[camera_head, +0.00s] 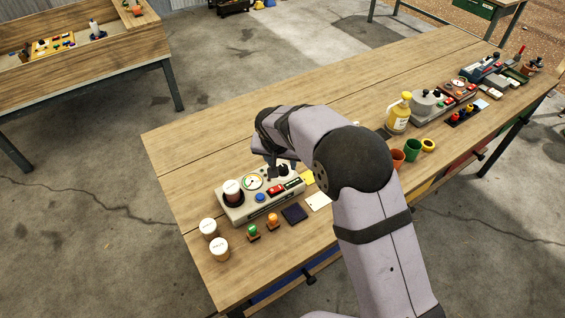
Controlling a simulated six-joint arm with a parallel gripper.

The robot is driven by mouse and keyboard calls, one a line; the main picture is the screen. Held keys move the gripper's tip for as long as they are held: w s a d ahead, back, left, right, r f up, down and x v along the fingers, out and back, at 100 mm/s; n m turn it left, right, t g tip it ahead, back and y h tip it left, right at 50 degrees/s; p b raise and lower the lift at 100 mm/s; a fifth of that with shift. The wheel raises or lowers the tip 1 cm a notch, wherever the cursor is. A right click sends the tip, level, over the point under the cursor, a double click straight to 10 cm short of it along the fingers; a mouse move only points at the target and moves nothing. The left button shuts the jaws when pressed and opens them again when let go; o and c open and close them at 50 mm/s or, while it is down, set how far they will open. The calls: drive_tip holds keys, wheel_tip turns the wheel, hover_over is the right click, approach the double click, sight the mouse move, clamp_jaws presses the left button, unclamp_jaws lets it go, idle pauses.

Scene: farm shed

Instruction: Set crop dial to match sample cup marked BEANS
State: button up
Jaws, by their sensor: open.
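A beige tester box (262,207) sits at the near left of the bench. A white-lidded sample cup (232,188) stands in a dark round seat at its left end. A round gauge (252,182), a blue button (260,198) and a red display (276,189) are on its top. My gripper (277,173) is open, pointing down over the back right of the box. The crop dial is not clearly seen; the gripper covers that area. Two more white-lidded cups, one behind (208,228) and one nearer (219,248), stand left of the box. Lid lettering is too small to read.
Green (253,232) and orange (272,220) small items and a dark pad (295,214) lie in front of the box. A yellow bottle (398,114), cups and other devices stand farther right. The bench (210,155) behind the box is clear.

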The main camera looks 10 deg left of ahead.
sight(283, 167)
drive_tip(key=shift+p+x, duration=0.45)
drive_tip(key=shift+x, duration=1.15)
drive_tip(key=c, duration=1)
